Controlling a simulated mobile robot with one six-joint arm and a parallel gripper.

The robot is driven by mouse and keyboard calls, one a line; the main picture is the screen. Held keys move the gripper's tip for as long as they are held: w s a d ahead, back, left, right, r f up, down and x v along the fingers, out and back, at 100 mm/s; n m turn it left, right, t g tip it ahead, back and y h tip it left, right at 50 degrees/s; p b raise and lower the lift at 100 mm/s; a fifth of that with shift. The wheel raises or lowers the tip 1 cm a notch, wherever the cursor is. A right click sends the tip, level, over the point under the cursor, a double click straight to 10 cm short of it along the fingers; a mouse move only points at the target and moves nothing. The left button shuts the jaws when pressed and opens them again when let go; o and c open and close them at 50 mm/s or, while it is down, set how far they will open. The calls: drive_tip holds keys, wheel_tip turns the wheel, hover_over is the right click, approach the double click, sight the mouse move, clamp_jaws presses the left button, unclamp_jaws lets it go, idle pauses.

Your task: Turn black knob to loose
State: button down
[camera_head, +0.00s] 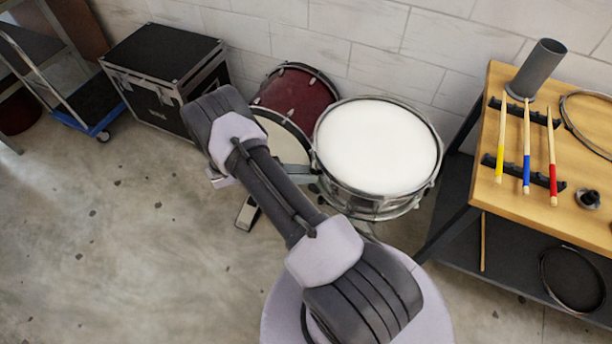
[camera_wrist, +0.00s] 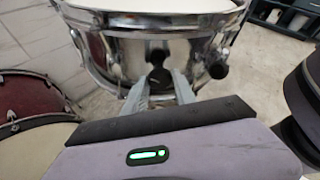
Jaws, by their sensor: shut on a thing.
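A snare drum (camera_head: 378,148) with a white head and a chrome shell stands near the wall; its shell (camera_wrist: 112,55) fills the top of the wrist view. A black knob (camera_wrist: 159,77) sits low on the shell, between the two fingers of my gripper (camera_wrist: 160,88). The fingers are shut on it, one on each side. In the head view my gripper (camera_head: 304,172) reaches the drum's left side, where the knob is hidden. I cannot tell the knob's turn angle or any marking.
A red drum (camera_head: 296,94) stands just left of the snare drum. A wooden bench (camera_head: 480,172) with drumsticks is at the right. Open floor (camera_head: 120,250) lies at the left.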

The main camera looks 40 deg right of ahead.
drive_tip(key=shift+w+d+f+n+g+b, duration=0.1)
drive_tip(key=shift+w+f+n+g+b, duration=0.05)
drive_tip(key=shift+n+g+b, duration=0.9)
drive_tip(key=shift+w+f+n+g+b, duration=0.1)
drive_tip(key=shift+n+g+b, duration=0.55)
drive_tip(key=shift+n+b, duration=0.7)
drive_tip(key=shift+n, duration=0.4)
drive_tip(key=shift+r, duration=0.1)
drive_tip(key=c, duration=1)
unclamp_jaws()
